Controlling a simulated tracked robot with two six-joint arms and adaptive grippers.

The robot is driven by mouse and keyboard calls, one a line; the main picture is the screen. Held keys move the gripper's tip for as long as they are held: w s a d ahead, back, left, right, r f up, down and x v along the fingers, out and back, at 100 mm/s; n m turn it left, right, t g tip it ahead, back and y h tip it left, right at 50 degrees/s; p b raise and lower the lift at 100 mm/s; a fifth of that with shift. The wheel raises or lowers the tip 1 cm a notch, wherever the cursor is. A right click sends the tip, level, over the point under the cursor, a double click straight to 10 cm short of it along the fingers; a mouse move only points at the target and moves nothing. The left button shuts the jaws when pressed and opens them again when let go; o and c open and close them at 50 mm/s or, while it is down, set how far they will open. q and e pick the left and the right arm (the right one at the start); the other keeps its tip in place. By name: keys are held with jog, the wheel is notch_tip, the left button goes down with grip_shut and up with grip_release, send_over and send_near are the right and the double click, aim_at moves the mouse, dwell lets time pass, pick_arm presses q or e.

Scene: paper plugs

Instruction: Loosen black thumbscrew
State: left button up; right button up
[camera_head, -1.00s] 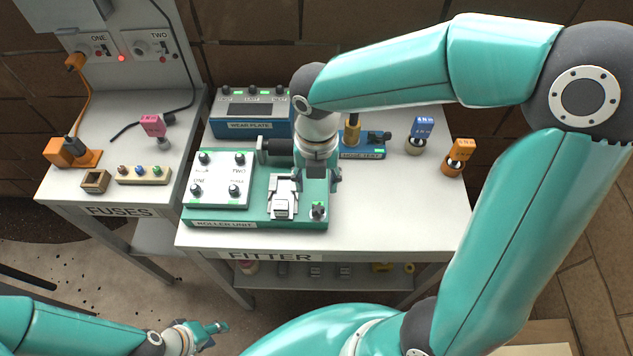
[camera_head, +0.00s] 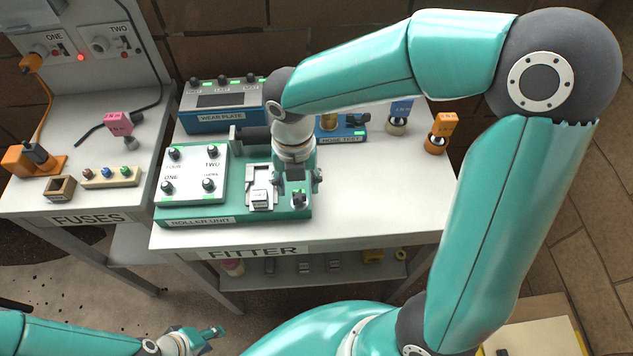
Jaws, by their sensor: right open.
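The green roller unit (camera_head: 235,217) stands on the fitter bench. A small black thumbscrew (camera_head: 298,197) stands at its front right corner. Its white cover (camera_head: 190,171) carries several more black knobs, at the marks ONE (camera_head: 167,188), TWO (camera_head: 212,152), THREE and FOUR. My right gripper (camera_head: 297,184) points down over the right end of the unit. It is open, its fingers apart just above and behind the corner thumbscrew; contact cannot be made out. My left gripper (camera_head: 214,333) is low at the picture's bottom, away from the bench; its jaws are too small to read.
A silver latch (camera_head: 262,188) sits between the cover and the corner thumbscrew. Behind stand the blue wear plate box (camera_head: 222,122) and a blue hose test unit (camera_head: 352,131). Blue (camera_head: 400,112) and orange (camera_head: 441,128) tagged pieces stand at the right. The bench's right front is clear.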

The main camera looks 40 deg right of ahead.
jog(key=m+b, duration=0.1)
jog(key=m, duration=0.4)
jog(key=shift+f, duration=0.1)
jog(key=m+b, duration=0.1)
jog(key=m, duration=0.5)
jog(key=shift+w+m, duration=0.1)
jog(key=shift+m, duration=0.3)
jog(key=m+b, duration=0.1)
jog(key=m, duration=0.5)
jog(key=shift+b, duration=0.3)
jog(key=m, duration=0.4)
jog(key=shift+m+b, duration=0.3)
jog(key=shift+b, duration=0.1)
jog(key=shift+m, duration=0.9)
